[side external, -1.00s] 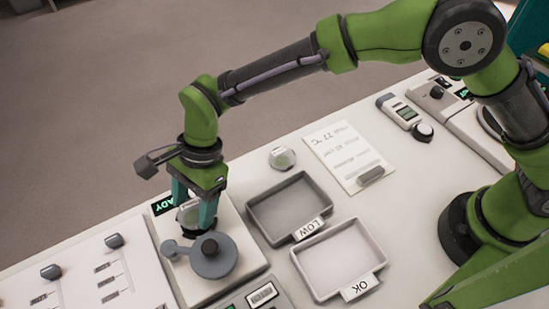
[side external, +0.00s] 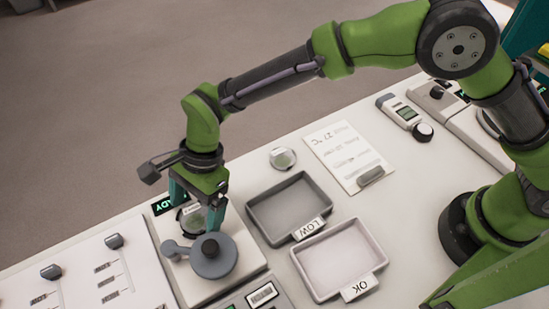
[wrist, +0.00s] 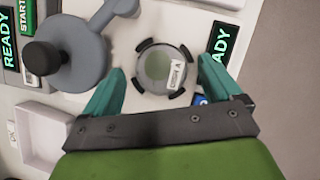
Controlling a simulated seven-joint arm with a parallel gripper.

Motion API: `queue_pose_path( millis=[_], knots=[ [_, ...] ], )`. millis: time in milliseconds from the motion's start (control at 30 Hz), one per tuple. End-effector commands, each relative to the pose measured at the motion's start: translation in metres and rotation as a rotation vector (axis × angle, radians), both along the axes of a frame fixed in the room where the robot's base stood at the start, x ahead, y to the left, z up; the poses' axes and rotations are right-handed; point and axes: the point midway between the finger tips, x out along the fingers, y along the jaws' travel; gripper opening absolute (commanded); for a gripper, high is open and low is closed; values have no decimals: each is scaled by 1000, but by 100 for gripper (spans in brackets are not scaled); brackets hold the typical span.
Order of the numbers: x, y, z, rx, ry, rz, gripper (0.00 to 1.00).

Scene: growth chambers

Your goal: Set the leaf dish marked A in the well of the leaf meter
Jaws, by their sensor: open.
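The leaf dish marked A (wrist: 156,67) is a small round clear dish with a green leaf disc and a white label. In the wrist view it lies inside the ring of black segments around the well (wrist: 142,45) of the leaf meter (side external: 239,263). It looks flat and centred there. My gripper (side external: 198,212) is open, with one teal fingertip on each side of the dish. In the wrist view a gap shows between the dish and each fingertip. The meter's grey round lid (side external: 213,263) with a black knob is swung aside, off the well.
A second dish (side external: 283,158) stands on the bench behind the grey LOW tray (side external: 262,200). The pale OK tray (side external: 300,260) is empty, as is the LOW tray. A paper sheet (side external: 345,150) and a handheld meter (side external: 400,111) lie farther right. A panel with knobs (side external: 85,270) is at left.

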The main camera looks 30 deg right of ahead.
Motion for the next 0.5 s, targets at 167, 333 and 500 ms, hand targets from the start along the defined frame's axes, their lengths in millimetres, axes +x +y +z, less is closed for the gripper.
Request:
queue_pose_path(
  millis=[167,333,500],
  knots=[
    [0,0,1,0,-1,0,92],
    [3,-5,15,2,-2,-2,92],
    [8,-18,49,4,-5,-1,92]
  ],
)
